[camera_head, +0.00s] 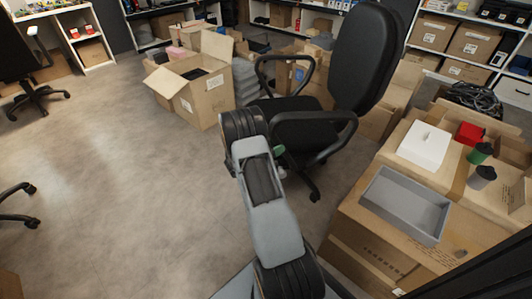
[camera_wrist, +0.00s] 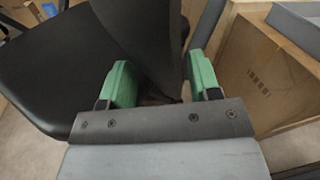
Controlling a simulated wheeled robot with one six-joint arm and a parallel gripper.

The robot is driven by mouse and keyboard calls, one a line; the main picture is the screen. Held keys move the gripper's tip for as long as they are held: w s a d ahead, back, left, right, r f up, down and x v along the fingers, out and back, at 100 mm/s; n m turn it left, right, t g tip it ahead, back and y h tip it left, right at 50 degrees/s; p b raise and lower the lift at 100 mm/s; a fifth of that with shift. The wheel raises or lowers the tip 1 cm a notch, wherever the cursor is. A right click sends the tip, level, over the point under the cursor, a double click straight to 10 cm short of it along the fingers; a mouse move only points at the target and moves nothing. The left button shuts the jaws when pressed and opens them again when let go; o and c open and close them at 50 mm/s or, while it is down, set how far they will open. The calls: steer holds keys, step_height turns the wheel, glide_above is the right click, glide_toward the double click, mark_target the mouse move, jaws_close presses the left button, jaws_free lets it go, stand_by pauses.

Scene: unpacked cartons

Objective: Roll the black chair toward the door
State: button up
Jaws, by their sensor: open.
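The black office chair (camera_head: 365,60) stands right of centre in the head view, with its back upright at the right, a seat (camera_head: 290,105) and looped armrests. My arm reaches toward its near side and hides part of the seat and base. In the wrist view, my gripper (camera_wrist: 158,88) has its two green fingers apart. A black chair part (camera_wrist: 145,45) rises between and beyond the fingers, and the black seat (camera_wrist: 50,75) fills the left. I cannot tell whether a finger touches the chair. No door shows clearly in either view.
An open carton (camera_head: 205,95) with other boxes stands behind the chair. Cartons at the right bear a grey tray (camera_head: 405,203), a white box (camera_head: 424,145) and cups. Another black chair (camera_head: 35,75) is at the far left. The grey floor (camera_head: 110,170) at left is mostly clear.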

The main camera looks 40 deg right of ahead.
steer(key=shift+s+d, duration=0.15)
steer(key=shift+d, duration=0.9)
jaws_close()
stand_by(0.9)
